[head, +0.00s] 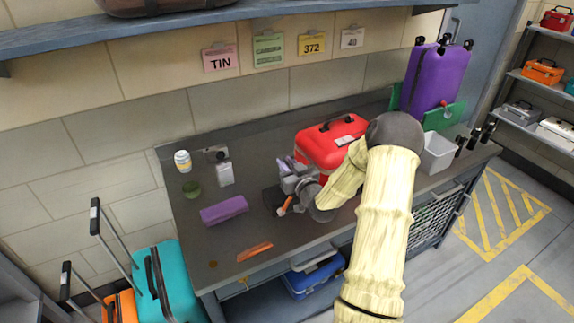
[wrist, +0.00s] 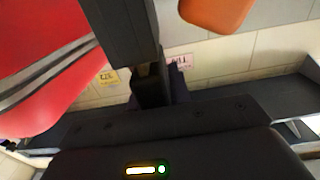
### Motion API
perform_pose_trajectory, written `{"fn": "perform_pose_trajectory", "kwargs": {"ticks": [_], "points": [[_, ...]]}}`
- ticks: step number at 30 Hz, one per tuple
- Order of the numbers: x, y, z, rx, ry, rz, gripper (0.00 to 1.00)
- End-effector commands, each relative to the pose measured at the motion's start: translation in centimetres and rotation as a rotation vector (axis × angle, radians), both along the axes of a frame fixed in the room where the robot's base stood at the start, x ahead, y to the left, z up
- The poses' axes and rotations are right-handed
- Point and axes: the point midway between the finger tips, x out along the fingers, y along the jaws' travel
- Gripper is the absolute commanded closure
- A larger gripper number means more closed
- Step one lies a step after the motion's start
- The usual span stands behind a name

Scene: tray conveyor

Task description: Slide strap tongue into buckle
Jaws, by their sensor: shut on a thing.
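My gripper (head: 286,190) is low over the middle of the table, in front of the red case. It is shut on the strap tongue, which the jaws mostly hide. An orange piece (head: 284,206) shows just below the jaws, and an orange shape (wrist: 215,10) shows at the top of the wrist view. A dark block (head: 272,198) lies beside the jaws on the table. I cannot tell whether it is the buckle, or whether the tongue touches it. A dark finger (wrist: 122,40) fills much of the upper wrist view.
The red case (head: 325,148) stands close behind my gripper. A purple block (head: 224,209) and an orange strip (head: 254,252) lie to the left. A purple suitcase (head: 437,75) and a white bin (head: 437,153) stand at the right. The front left of the table is mostly clear.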

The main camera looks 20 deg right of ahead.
Motion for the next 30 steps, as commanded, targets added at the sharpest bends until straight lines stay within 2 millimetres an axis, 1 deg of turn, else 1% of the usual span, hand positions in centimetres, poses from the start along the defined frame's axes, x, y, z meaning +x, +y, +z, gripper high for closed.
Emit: {"fn": "perform_pose_trajectory", "kwargs": {"ticks": [30], "points": [[0.0,0.0,2.6,0.0,-0.001,0.0,1.0]]}}
